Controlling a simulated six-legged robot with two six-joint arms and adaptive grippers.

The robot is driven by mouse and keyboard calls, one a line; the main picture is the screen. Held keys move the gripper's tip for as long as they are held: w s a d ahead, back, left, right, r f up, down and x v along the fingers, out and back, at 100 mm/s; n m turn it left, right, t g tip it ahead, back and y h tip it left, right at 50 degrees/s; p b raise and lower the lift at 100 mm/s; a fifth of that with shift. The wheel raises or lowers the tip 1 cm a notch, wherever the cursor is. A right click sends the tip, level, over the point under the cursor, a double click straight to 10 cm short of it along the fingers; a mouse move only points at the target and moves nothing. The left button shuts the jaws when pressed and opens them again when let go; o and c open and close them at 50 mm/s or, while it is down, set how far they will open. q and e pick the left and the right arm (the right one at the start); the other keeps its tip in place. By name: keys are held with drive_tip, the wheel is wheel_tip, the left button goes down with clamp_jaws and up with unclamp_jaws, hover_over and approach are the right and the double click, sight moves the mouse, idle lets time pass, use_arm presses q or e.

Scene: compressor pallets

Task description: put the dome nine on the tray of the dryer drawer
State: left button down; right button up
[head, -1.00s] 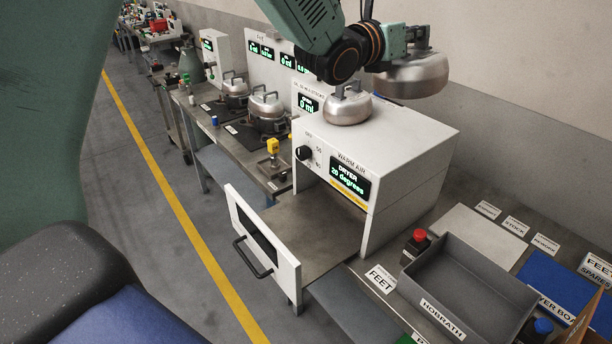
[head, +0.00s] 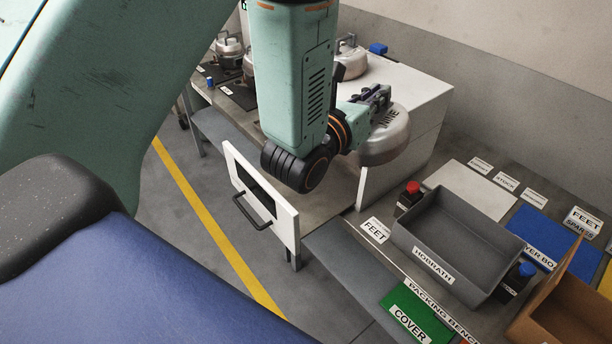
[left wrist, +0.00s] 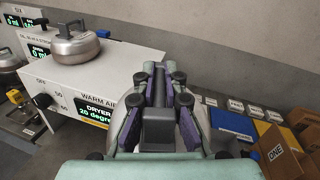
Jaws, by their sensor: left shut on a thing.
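The dome nine (head: 388,138) is a silvery metal dome with dark lettering on its side. It hangs a little tilted from my left gripper (head: 374,98), which is shut on its top handle. It is beside the dryer's front right, above the level of the open drawer. The dryer drawer (head: 262,205) is pulled out, with a white front and black handle. Its flat metal tray (head: 322,200) looks bare where visible; my arm hides part of it. In the left wrist view my gripper (left wrist: 160,92) is clamped around a dark grey handle. My right gripper is not in view.
The white dryer (head: 420,85) has another dome (head: 350,62) on top, also in the left wrist view (left wrist: 75,45). Right of the drawer are a grey bin (head: 470,225), a red-capped bottle (head: 408,198) and a green cover mat (head: 415,312). Floor is clear left of the drawer.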

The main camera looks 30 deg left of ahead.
sight(352, 160)
use_arm(q)
drive_tip(key=shift+n+y, duration=0.5)
drive_tip(key=shift+y, duration=0.3)
drive_tip(key=s+f, duration=0.2)
drive_tip(key=f, duration=0.1)
drive_tip(key=s+f, duration=0.2)
drive_tip(key=f, duration=0.1)
drive_tip(key=s+f, duration=0.2)
drive_tip(key=f, duration=0.2)
drive_tip(key=shift+s+a, duration=0.15)
drive_tip(key=shift+s, duration=0.2)
wheel_tip(352, 160, down, 28)
drive_tip(key=s+b, duration=0.2)
drive_tip(key=b, duration=2.3)
drive_tip(key=shift+s+r+y, duration=0.2)
drive_tip(key=shift+s+y, duration=0.1)
drive_tip(key=shift+s, duration=0.1)
